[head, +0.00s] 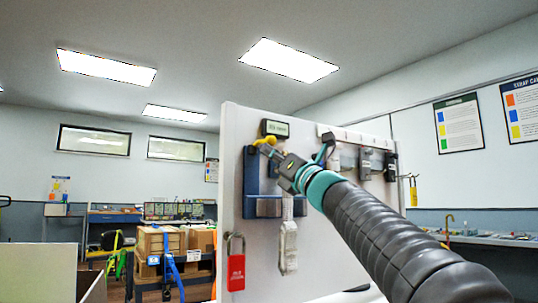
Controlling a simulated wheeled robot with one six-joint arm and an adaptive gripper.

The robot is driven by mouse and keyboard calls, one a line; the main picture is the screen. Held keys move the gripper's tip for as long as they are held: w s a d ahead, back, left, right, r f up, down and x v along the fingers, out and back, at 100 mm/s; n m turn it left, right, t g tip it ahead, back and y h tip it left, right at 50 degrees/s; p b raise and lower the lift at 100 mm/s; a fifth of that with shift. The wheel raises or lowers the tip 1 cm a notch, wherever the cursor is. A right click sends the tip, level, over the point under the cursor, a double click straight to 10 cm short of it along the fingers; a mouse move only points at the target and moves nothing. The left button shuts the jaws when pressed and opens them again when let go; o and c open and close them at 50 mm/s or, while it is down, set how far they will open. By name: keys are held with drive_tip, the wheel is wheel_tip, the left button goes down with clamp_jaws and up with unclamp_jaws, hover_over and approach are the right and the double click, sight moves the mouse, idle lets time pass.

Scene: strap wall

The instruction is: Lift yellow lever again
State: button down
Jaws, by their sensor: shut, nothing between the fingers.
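The yellow lever (269,140) shows at the top of a blue device (251,180) mounted on a white upright panel (233,133). Only a small rounded yellow part of the lever is visible; my gripper and arm cover part of the device. My gripper (266,150) is shut and empty, with its tips just below the yellow part. I cannot tell whether they touch it. A pale strap (288,240) hangs down from the device.
A red tag lock (236,270) hangs on the panel's lower left. Dark buckles (365,160) line the panel to the right of my gripper. A bench (480,240) runs along the right wall.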

drive_tip(key=shift+s+d+r, duration=0.25)
drive_tip(key=shift+s+r, duration=0.15)
drive_tip(key=shift+r, duration=0.3)
wheel_tip(320, 180, down, 5)
drive_tip(key=a+b, duration=0.2)
drive_tip(key=b, duration=0.3)
drive_tip(key=s+d+r, duration=0.1)
drive_tip(key=s+d, duration=0.5)
drive_tip(key=d, duration=0.1)
drive_tip(key=shift+s, duration=0.25)
